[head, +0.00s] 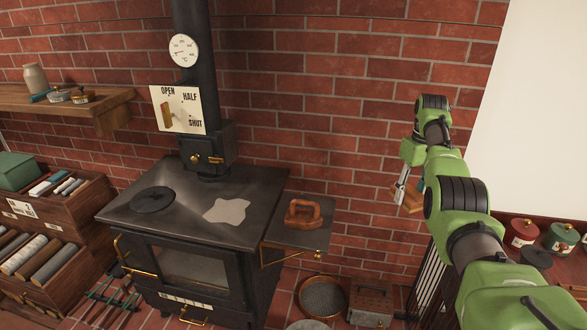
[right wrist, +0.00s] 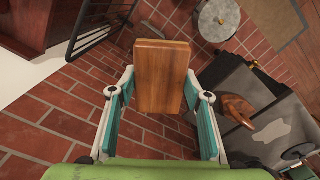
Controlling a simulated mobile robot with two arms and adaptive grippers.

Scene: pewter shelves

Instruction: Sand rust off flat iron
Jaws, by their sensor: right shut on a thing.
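The flat iron (head: 303,213) has a brown, rusty-looking body and a handle on top. It rests on the side shelf (head: 292,237) of the black stove. In the right wrist view the flat iron (right wrist: 238,110) lies off to the right, apart from my gripper. My right gripper (head: 404,189) is in the air to the right of the stove, in front of the brick wall. It is shut on a wooden block (right wrist: 161,75), which also shows partly in the head view (head: 412,203). The block's far face is hidden. My left gripper is not in view.
The stove (head: 200,205) carries a round lid (head: 153,200) and a pale patch on its top. A round pan (head: 323,297) and a metal box (head: 371,303) stand on the floor below. Red and green tins (head: 522,233) stand at right. A wooden shelf (head: 60,98) hangs at left.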

